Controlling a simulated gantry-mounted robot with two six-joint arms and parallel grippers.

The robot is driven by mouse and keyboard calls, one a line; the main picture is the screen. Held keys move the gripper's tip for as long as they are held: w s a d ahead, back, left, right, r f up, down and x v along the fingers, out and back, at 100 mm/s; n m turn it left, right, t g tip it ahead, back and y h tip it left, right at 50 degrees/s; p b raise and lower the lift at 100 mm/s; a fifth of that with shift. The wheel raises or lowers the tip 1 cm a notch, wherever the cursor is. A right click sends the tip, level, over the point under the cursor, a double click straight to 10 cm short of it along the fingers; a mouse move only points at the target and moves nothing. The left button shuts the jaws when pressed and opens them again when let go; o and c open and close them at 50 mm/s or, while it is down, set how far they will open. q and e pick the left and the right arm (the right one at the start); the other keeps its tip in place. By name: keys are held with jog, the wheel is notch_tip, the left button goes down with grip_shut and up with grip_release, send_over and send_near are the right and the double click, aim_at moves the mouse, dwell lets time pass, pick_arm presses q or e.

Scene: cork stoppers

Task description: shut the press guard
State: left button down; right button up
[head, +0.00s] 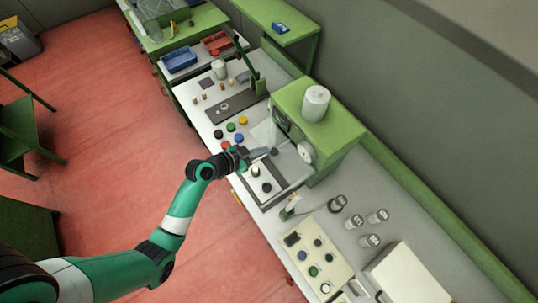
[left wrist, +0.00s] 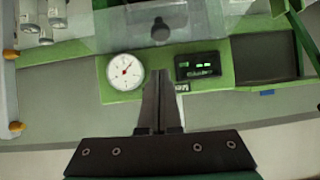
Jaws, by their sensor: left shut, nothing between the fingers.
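The press (head: 345,128) is a green box-shaped machine on the long bench, with a round white gauge (head: 306,151) on its front. The gauge also shows in the left wrist view (left wrist: 126,72), beside a dark display with green digits (left wrist: 197,66). The press guard looks like a clear panel with a dark knob (left wrist: 160,29), near the top of the left wrist view. In the head view its outline is faint, and I cannot tell its exact position. My left gripper (head: 270,152) is shut and empty, in front of the press. Its fingertips (left wrist: 160,76) point toward the press, short of the knob in the picture. My right gripper is not in view.
A white roll (head: 316,102) stands on top of the press. Coloured caps (head: 231,127) lie left of it. A button panel (head: 317,255) and several small jars (head: 369,240) are on the right. Blue (head: 179,60) and red (head: 217,42) trays sit at the back.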

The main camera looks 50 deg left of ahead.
aim_at(280, 149)
pick_arm(q)
jog(key=shift+w+d+f+b, duration=0.1)
jog(key=shift+w+f+b, duration=0.05)
jog(key=shift+w+f, duration=0.55)
jog(key=shift+w+a+f+b, duration=0.1)
jog(key=shift+w+f, duration=0.25)
jog(key=shift+f, duration=0.55)
jog(key=shift+w+d+f+b, duration=0.1)
jog(key=shift+w+f+b, duration=0.05)
jog(key=shift+w+f, duration=0.55)
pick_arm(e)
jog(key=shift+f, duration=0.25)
pick_arm(q)
jog(key=shift+s+f, duration=0.1)
jog(key=shift+s, duration=0.05)
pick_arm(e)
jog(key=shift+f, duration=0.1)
